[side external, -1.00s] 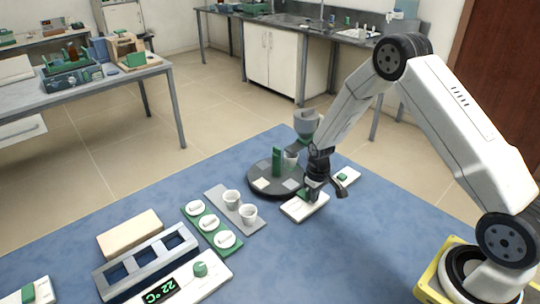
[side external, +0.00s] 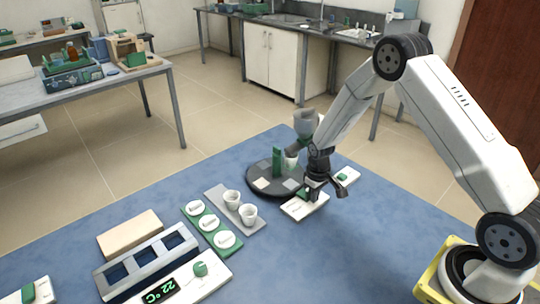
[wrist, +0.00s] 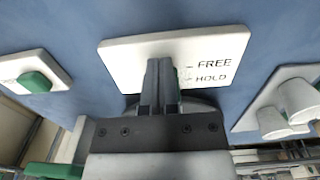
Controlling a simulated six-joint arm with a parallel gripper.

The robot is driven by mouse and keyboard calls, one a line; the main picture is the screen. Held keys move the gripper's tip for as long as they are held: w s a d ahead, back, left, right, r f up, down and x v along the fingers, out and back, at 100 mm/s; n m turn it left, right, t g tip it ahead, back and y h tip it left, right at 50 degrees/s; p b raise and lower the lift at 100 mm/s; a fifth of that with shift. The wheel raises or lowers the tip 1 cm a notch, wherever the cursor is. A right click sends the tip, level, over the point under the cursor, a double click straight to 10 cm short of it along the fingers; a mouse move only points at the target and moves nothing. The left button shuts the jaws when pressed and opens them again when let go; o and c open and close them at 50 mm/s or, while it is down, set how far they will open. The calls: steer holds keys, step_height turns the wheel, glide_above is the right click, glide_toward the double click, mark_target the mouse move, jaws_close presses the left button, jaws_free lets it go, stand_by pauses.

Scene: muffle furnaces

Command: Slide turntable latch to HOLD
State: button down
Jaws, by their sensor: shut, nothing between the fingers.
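The white latch plate (side external: 306,206) lies on the blue table in front of the dark round turntable (side external: 259,187). In the wrist view the plate (wrist: 118,62) carries the printed words FREE and HOLD, each with a tick mark. My gripper (wrist: 160,68) is shut and points down at the plate, left of the words. A thin strip of the green latch (wrist: 180,78) shows at the right edge of my fingers, near the HOLD mark. Most of the latch is hidden, so I cannot tell its exact setting or whether my fingers touch it.
A small white plate with a green switch (side external: 343,176) lies behind my gripper, to the right. White cups (side external: 248,213) stand on a grey tray to the left. A green post (side external: 277,162) rises from the turntable. The table's front middle is clear.

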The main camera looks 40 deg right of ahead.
steer(key=shift+w, duration=0.2)
stand_by(0.3)
steer(key=shift+w, duration=1.05)
steer(key=shift+s, duration=0.45)
steer(key=shift+r, duration=0.2)
steer(key=shift+r, duration=3.3)
steer(key=shift+r, duration=0.1)
